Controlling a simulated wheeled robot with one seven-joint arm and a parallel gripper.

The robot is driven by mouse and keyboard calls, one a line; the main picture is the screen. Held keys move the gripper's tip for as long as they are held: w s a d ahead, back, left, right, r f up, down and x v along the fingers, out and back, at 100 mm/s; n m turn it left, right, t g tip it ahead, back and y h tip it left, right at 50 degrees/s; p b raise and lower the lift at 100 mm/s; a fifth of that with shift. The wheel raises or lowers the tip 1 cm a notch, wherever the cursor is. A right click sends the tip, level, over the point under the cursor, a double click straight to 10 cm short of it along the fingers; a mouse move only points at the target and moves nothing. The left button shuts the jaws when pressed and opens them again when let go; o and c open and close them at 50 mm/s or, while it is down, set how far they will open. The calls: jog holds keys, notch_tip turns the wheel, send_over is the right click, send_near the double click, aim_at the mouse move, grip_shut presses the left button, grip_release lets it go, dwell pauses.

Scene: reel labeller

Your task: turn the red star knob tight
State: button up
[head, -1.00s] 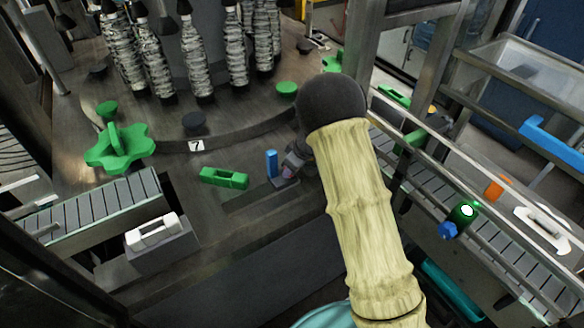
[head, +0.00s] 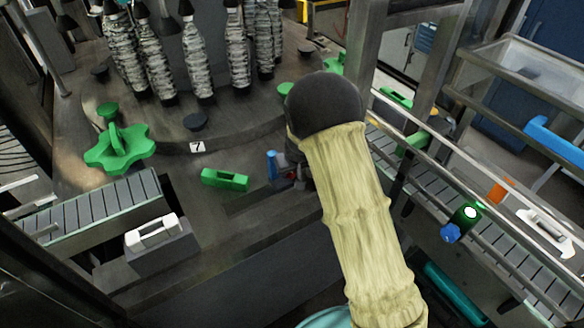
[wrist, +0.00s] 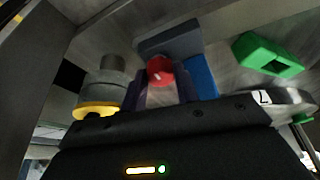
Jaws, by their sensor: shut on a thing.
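The red star knob (wrist: 160,70) shows in the wrist view between the two dark fingers of my gripper (wrist: 162,90), which is shut on it. The knob sits in front of a grey block (wrist: 170,42), with a blue part (wrist: 203,76) close on its right. In the head view my gripper (head: 298,172) is small and dark, mostly hidden by my sleeved arm. It is low beside the blue post (head: 272,164). The knob's lobes and shaft are largely hidden, so I cannot tell how tight it is.
A green handled block (head: 225,179) lies left of my gripper. A grey cylinder with a yellow ring (wrist: 97,108) is close on the left in the wrist view. A conveyor and rail (head: 480,230) run along the right.

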jog(key=shift+m, duration=0.5)
jog(key=o, duration=1)
jog(key=shift+s+a, duration=0.1)
jog(key=shift+a, duration=0.05)
jog(key=shift+f+n, duration=0.1)
jog(key=shift+n, duration=0.2)
